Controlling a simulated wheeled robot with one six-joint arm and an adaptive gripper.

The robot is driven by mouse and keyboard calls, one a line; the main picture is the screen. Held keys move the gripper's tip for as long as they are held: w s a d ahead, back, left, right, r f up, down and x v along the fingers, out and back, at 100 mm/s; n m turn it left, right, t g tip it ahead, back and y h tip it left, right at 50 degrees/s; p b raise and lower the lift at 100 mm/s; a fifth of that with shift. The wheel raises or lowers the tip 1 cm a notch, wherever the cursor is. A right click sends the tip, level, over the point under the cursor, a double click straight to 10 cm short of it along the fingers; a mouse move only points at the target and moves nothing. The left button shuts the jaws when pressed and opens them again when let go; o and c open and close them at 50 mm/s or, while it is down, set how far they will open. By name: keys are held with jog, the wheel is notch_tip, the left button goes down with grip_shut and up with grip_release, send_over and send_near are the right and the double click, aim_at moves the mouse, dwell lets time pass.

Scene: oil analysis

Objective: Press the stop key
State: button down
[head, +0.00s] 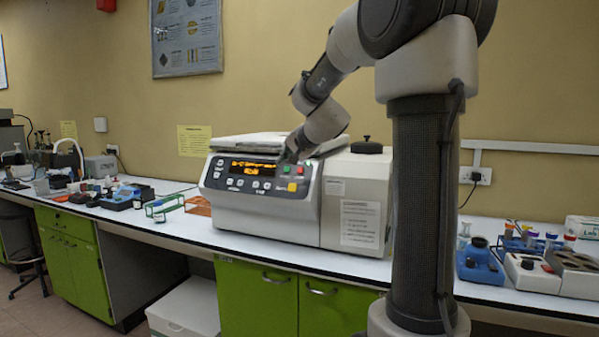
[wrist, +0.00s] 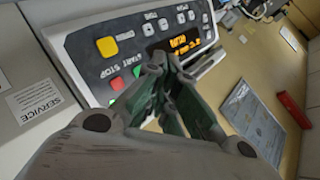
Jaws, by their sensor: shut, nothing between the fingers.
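The machine's control panel (head: 255,175) faces the room on the bench. Its red stop key (head: 300,170) is at the upper right of the panel, beside the green start key (head: 286,168). In the wrist view the panel is upside down; the red key (wrist: 117,83) and green key (wrist: 137,70) lie left of my fingertips, by the START and STOP labels. My gripper (wrist: 164,62) is shut and empty, its tips in front of the panel near the display (wrist: 180,42). In the head view my gripper (head: 289,157) is small and dark near the keys. I cannot tell whether it touches the panel.
A yellow key (head: 292,187) sits below the red and green keys. A grey-white housing with a service label (head: 360,222) adjoins the panel on the right.

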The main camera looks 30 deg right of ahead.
jog(key=shift+w+d+f, duration=0.7)
jog(key=shift+d+f, duration=0.05)
jog(key=shift+d, duration=0.15)
jog(key=shift+w+d+f, duration=0.7)
jog(key=shift+d+f, duration=0.05)
jog(key=shift+d, duration=0.2)
jog(key=shift+w+d+f, duration=0.7)
jog(key=shift+d+f, duration=0.05)
jog(key=shift+d, duration=0.15)
jog(key=shift+w+d, duration=0.1)
jog(key=shift+w+d+f, duration=0.15)
jog(key=shift+d+f, duration=0.05)
jog(key=shift+w+d+f, duration=0.15)
jog(key=shift+d+f, duration=0.05)
jog(key=shift+a+r, duration=0.1)
dwell(0.5)
jog(key=shift+s+a+r, duration=0.3)
jog(key=shift+s+a, duration=0.1)
jog(key=s+a+r, duration=0.2)
jog(key=a, duration=0.1)
jog(key=shift+s+a+r, duration=0.15)
jog(key=shift+s+r, duration=0.15)
jog(key=shift+r, duration=0.1)
